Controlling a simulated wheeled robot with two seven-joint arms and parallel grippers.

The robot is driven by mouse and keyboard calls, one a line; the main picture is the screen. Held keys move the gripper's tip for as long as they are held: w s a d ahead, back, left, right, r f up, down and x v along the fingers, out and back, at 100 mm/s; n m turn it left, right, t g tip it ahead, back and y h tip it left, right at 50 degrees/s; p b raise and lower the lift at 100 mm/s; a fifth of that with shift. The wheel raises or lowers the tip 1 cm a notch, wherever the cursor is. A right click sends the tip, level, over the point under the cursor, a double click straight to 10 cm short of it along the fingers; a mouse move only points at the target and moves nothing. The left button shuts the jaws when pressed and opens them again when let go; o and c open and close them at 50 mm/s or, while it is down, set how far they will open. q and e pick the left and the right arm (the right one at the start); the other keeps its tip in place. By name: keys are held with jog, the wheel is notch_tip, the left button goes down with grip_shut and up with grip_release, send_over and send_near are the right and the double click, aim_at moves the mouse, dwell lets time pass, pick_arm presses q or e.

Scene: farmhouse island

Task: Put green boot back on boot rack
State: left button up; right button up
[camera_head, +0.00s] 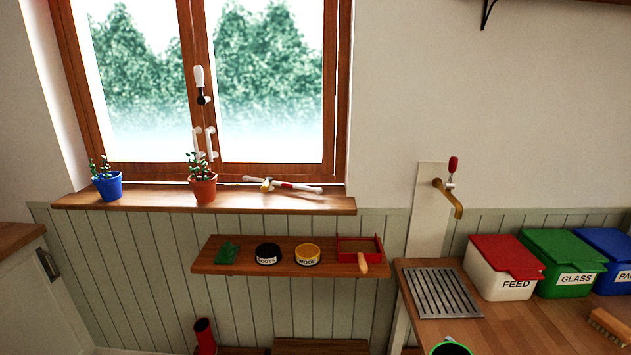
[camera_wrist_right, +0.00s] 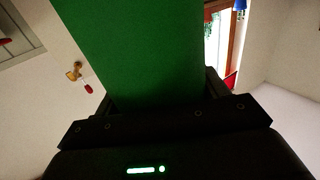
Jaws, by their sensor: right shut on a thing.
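The green boot (camera_wrist_right: 130,45) fills the middle of the right wrist view. My right gripper (camera_wrist_right: 158,95) is shut on it, with a dark finger at each side. In the head view a green rim with a dark opening, which looks like the boot's top (camera_head: 451,348), shows at the bottom edge; the rest is cut off. A red boot (camera_head: 205,338) stands low at the left, by wooden boards that may be the boot rack (camera_head: 320,346), mostly cut off by the lower edge. My left gripper is in neither view.
A wall shelf (camera_head: 225,266) holds two tins, a green cloth-like item and a red tray. A wooden counter (camera_head: 500,335) at right carries a metal drain grille (camera_head: 440,292), lidded bins (camera_head: 500,268) and a brush (camera_head: 608,326). A tap (camera_head: 447,195) juts from the wall.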

aim_at(445, 346)
jog(key=shift+w+d+r+m+t+h, duration=0.15)
jog(key=shift+w+d+m+t+h, duration=0.1)
jog(key=shift+d+m+h, duration=0.25)
jog(key=shift+w+d+r+m+t+h, duration=0.1)
jog(key=shift+w+d+m+t+h, duration=0.15)
jog(key=shift+h, duration=0.45)
jog(key=m+h, duration=0.2)
jog(key=shift+w+d+r+t+h, duration=0.1)
jog(key=shift+w+r+t+h, duration=0.2)
jog(key=shift+w+r+t, duration=0.1)
jog(key=shift+w+a+r+m+h, duration=0.1)
jog(key=shift+a+r+m+h, duration=0.1)
jog(key=shift+m+h, duration=0.25)
jog(key=shift+w+a+r+m+h, duration=0.1)
jog(key=shift+a+m+h, duration=0.1)
jog(key=shift+h, duration=0.35)
jog(key=shift+w+a+r+m+h, duration=0.15)
jog(key=shift+a+r+m+h, duration=0.15)
jog(key=shift+a+r+h, duration=0.45)
jog(key=shift+f, duration=0.1)
